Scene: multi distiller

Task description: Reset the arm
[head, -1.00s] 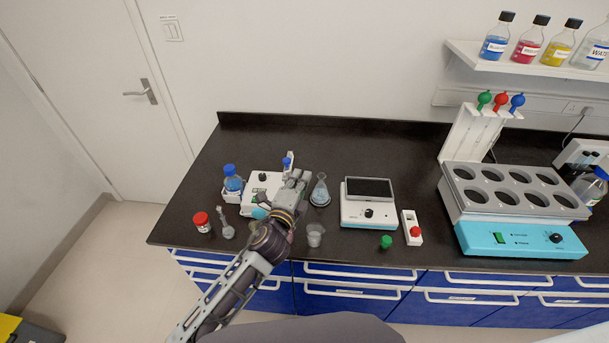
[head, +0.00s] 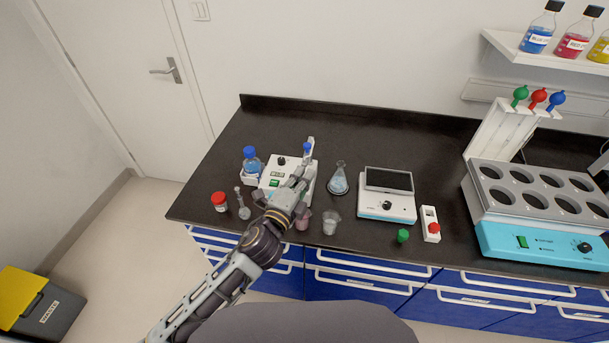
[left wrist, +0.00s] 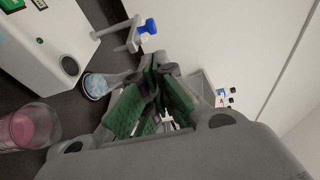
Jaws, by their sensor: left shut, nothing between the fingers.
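My left gripper (head: 300,182) is shut and empty. It is over the front right part of a white device with knobs and a green switch (head: 277,183), covering some of it. In the left wrist view its green-padded fingers (left wrist: 152,100) have nothing held between them. A flask with pale blue contents (head: 338,181) stands to the right of the gripper. A beaker with pink liquid (head: 303,220) stands just in front, partly behind my arm; it also shows in the left wrist view (left wrist: 22,128). My right gripper is not in view.
A clear beaker (head: 331,224), a balance (head: 388,206) and a green stopper (head: 402,236) are to the right. A blue-capped bottle (head: 252,165), a red-capped jar (head: 219,202) and a small flask (head: 243,209) are to the left. The counter's back (head: 350,125) is clear.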

